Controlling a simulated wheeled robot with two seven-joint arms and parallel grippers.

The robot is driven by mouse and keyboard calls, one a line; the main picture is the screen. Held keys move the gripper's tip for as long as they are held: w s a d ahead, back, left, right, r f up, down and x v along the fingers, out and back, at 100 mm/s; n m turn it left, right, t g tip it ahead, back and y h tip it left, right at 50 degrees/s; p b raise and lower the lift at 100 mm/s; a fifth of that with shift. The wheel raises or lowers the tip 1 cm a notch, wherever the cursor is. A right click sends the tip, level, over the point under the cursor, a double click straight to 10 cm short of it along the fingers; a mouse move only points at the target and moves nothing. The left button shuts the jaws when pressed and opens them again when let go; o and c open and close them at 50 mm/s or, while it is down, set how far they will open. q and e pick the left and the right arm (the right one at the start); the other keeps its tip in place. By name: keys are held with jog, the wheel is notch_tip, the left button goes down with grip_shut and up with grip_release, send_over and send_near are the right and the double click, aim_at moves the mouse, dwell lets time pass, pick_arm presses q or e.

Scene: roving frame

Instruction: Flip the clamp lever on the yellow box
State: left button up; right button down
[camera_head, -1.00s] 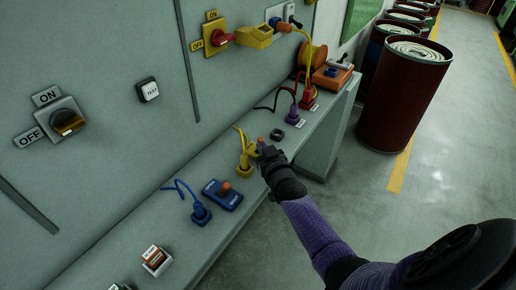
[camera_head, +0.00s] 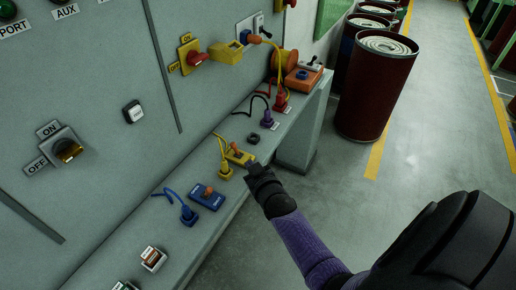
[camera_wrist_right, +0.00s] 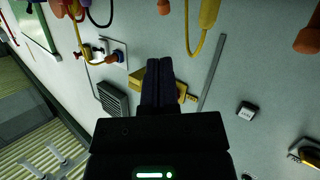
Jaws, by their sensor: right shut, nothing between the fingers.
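The yellow box (camera_head: 240,158) sits on the grey ledge beside a yellow plug (camera_head: 225,172). An orange-tipped lever (camera_head: 236,148) stands up from its top; which way it is thrown is too small to tell. My right gripper (camera_head: 252,167) is shut and empty, just in front of the box on the aisle side, with a small gap seeming to lie between them. In the wrist view the shut fingers (camera_wrist_right: 160,72) point toward the wall panel, and I cannot pick out the yellow box there with certainty. My left gripper is not in view.
A blue box (camera_head: 207,197) with a similar orange lever and a blue plug (camera_head: 188,214) stand nearer on the ledge. A black ring (camera_head: 264,149) and a purple plug (camera_head: 267,119) lie farther along.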

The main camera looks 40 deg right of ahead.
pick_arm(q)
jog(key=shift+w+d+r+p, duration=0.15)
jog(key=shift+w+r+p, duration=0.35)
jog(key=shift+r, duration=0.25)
pick_arm(e)
jog(key=v, duration=0.4)
jog(key=shift+r, duration=0.15)
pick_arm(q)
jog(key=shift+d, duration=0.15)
